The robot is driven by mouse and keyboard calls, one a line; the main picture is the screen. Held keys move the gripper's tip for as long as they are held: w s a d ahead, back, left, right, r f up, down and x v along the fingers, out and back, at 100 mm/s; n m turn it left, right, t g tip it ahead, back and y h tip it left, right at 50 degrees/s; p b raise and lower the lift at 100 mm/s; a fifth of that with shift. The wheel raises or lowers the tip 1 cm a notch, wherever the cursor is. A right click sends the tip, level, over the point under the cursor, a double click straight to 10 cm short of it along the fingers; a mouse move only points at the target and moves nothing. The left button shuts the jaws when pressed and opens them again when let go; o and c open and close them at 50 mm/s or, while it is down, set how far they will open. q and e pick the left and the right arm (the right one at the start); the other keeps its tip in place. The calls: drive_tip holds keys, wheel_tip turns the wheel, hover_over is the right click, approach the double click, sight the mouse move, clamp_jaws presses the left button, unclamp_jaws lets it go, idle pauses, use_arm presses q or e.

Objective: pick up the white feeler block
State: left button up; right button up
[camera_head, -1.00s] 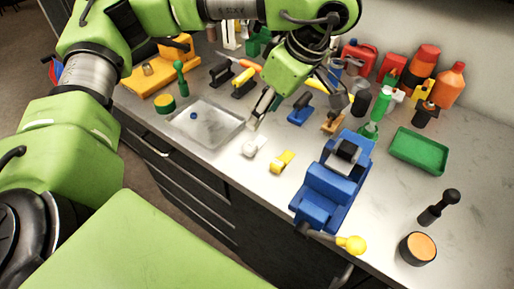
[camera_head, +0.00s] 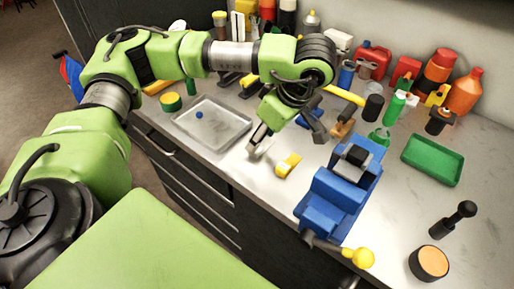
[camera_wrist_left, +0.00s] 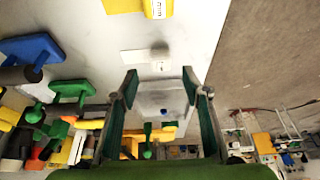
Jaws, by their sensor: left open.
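The white feeler block (camera_head: 262,152) lies on the grey worktop, between the clear tray and a small yellow block. In the head view my left finger partly hides it. In the left wrist view the white feeler block (camera_wrist_left: 138,56) lies just beyond the fingertips, with a rounded part on it. My left gripper (camera_head: 288,137) is above the worktop at the block, its fingers spread. In the left wrist view my left gripper (camera_wrist_left: 160,77) is open, with nothing held between its fingers. My right gripper is in neither view.
A yellow block (camera_head: 288,165) lies close to the right of the white block. A blue vise (camera_head: 332,200) stands further right. The shallow clear tray (camera_head: 226,128) is at the left. Tools and bottles crowd the back. A green tray (camera_head: 433,160) sits at the right.

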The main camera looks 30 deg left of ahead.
sight(267, 142)
use_arm(q)
drive_tip(key=p+x, duration=0.1)
drive_tip(key=x, duration=0.2)
drive_tip(key=shift+s+f, duration=0.1)
drive_tip(key=shift+f, duration=0.2)
drive_tip(key=shift+a+f, duration=0.2)
drive_tip(key=shift+f, duration=0.2)
drive_tip(key=c, duration=1.1)
drive_tip(key=shift+r, duration=0.1)
